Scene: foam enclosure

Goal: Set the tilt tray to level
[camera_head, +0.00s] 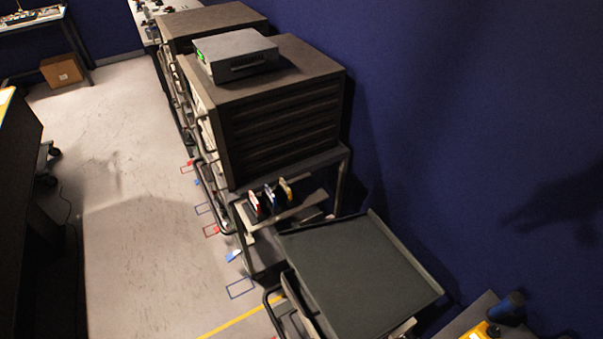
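A dark grey-green tray (352,272) shows at the lower right, on top of a cart beside the blue wall. Its surface is bare, and it has a raised rim along its right side. It looks slanted in this view, but I cannot tell its exact tilt. The cart's black handle (272,300) curves out at its left. The tray's lower supports are mostly hidden beneath it. Neither of my grippers is in view.
A rack cart with a dark slatted cabinet (285,115) and a grey box (236,54) on top stands behind the tray. The blue wall (470,130) closes the right side. Floor (140,220) to the left is mostly clear. A cardboard box (62,71) sits far left.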

